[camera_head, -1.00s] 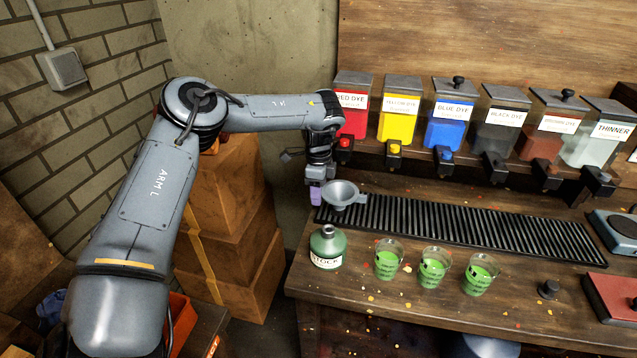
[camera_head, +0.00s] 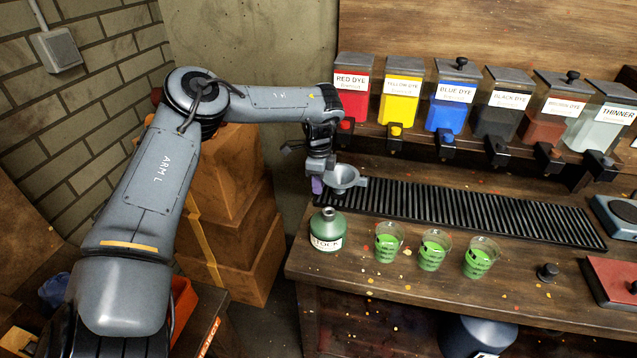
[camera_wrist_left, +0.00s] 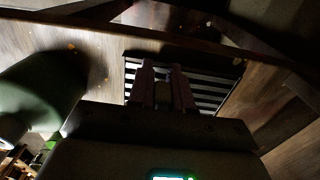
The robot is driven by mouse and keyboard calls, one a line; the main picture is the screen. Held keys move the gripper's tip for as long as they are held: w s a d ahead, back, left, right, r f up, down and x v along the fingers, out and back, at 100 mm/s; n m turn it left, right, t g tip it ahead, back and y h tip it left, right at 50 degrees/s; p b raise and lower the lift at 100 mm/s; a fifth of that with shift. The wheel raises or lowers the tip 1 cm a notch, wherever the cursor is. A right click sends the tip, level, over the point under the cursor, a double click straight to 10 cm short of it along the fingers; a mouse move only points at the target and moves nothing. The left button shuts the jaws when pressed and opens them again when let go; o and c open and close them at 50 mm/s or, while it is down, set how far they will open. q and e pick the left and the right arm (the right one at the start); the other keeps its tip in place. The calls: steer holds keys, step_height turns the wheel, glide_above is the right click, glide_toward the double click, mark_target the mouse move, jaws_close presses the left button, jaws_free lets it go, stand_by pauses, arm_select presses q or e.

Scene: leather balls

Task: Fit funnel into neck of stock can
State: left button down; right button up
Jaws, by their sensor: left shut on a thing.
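The grey metal funnel (camera_head: 343,177) is held mouth up above the left end of the ribbed mat. My left gripper (camera_head: 318,186) is shut on the funnel at its left side. The green stock can (camera_head: 327,230) stands upright on the bench, nearer the camera and below the funnel, with its dark neck opening at the top. The funnel is apart from the can. In the left wrist view the gripper's fingers (camera_wrist_left: 165,90) are in dim light, and a green rounded body, apparently the stock can (camera_wrist_left: 40,90), is at the left. My right gripper is not in view.
Several glasses of green liquid, one a cup (camera_head: 388,243), stand right of the can. The black ribbed mat (camera_head: 460,210) runs along the bench (camera_head: 400,290). Dye dispensers, including the red one (camera_head: 352,92), line the back shelf. A small black knob (camera_head: 547,272) and red pad (camera_head: 612,280) are at the right.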

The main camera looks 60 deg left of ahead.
arm_select(q)
steer(key=shift+r, duration=0.2)
steer(key=shift+r+p, duration=1.15)
steer(key=shift+r, duration=0.3)
steer(key=shift+r+p, duration=0.65)
steer(key=shift+r, duration=0.35)
steer(key=shift+s, duration=0.1)
